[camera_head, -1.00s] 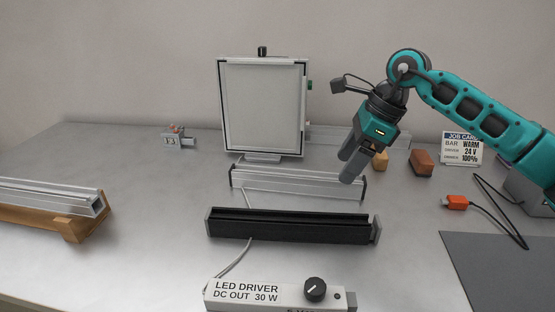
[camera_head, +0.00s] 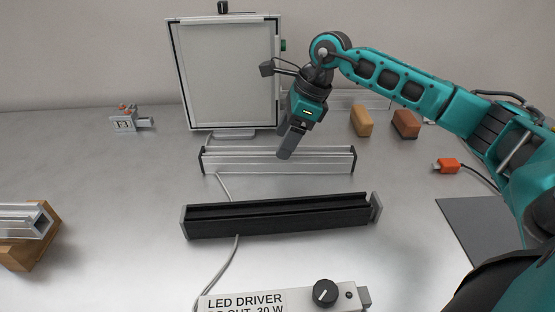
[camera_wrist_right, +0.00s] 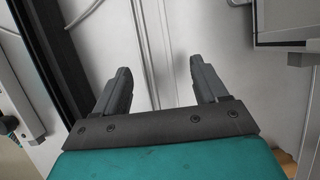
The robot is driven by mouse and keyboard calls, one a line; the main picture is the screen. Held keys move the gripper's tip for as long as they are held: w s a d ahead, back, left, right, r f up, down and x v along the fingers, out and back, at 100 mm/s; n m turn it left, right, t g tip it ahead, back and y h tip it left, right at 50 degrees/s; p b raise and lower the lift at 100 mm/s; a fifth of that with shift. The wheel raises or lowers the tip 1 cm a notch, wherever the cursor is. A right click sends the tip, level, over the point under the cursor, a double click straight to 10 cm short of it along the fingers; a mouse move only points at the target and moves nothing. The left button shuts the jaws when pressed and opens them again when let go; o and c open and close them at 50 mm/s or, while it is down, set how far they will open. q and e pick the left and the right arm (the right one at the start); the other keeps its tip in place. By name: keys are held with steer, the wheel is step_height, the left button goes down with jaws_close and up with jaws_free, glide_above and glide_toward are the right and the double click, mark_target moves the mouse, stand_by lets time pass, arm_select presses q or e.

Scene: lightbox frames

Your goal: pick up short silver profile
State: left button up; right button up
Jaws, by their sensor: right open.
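A silver profile with dark end caps (camera_head: 235,161) lies across the middle of the table, in front of the upright panel. Another silver profile (camera_head: 18,222) rests on a wooden block (camera_head: 38,252) at the left edge, partly cut off. I cannot tell which one is meant as short. My right gripper (camera_head: 286,150) points down in front of the middle profile's back area, overlapping it in the picture; contact cannot be told. My left gripper is not in view.
A black channel (camera_head: 275,217) lies nearer than the middle profile, and an LED driver box (camera_head: 245,302) nearer still. The framed panel (camera_head: 228,75) stands behind. Orange and brown blocks (camera_head: 405,124) sit at right. A grey cable runs between. Bare table lies left of the channel.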

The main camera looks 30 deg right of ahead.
mark_target(278, 160)
steer(key=x, duration=0.5)
steer(key=shift+s+a+f, duration=0.1)
steer(key=shift+s+f, duration=0.1)
steer(key=shift+f, duration=0.05)
steer(key=shift+r, duration=0.1)
steer(key=c, duration=1.3)
